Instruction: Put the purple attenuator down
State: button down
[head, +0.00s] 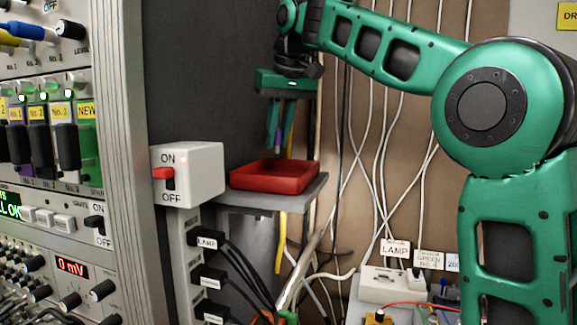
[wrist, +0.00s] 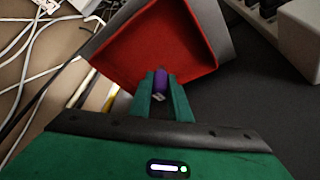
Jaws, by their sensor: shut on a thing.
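The purple attenuator (wrist: 160,84) is a small purple cylinder with a pale metal end, held between the fingertips of my gripper (wrist: 160,92). In the head view my gripper (head: 278,142) points down with the purple attenuator (head: 279,139) at its tips. It is above the red tray (head: 272,188), apart from the tray's floor. The red tray also shows in the wrist view (wrist: 185,45), beyond the fingertips, and its visible floor is empty. My fingers hide part of the attenuator.
The tray sits on a grey shelf (head: 310,197). A white box with a red ON/OFF switch (head: 190,172) stands to its left, beside an instrument rack (head: 125,120). White cables (head: 375,130) hang on the brown wall at right. A power strip (head: 215,278) with plugs is below.

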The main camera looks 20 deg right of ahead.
jog(key=d+f, duration=0.1)
jog(key=d, duration=0.1)
jog(key=w+d+f, duration=0.1)
jog(key=d, duration=0.1)
jog(key=shift+w+f, duration=0.1)
jog(key=shift+f, duration=2.25)
jog(key=shift+f, duration=0.25)
jog(key=c, duration=1.6)
grip_release()
jog(key=shift+c, duration=0.2)
jog(key=shift+r, duration=0.1)
jog(key=shift+w+r, duration=0.1)
jog(key=shift+r, duration=0.1)
jog(key=v, duration=1.2)
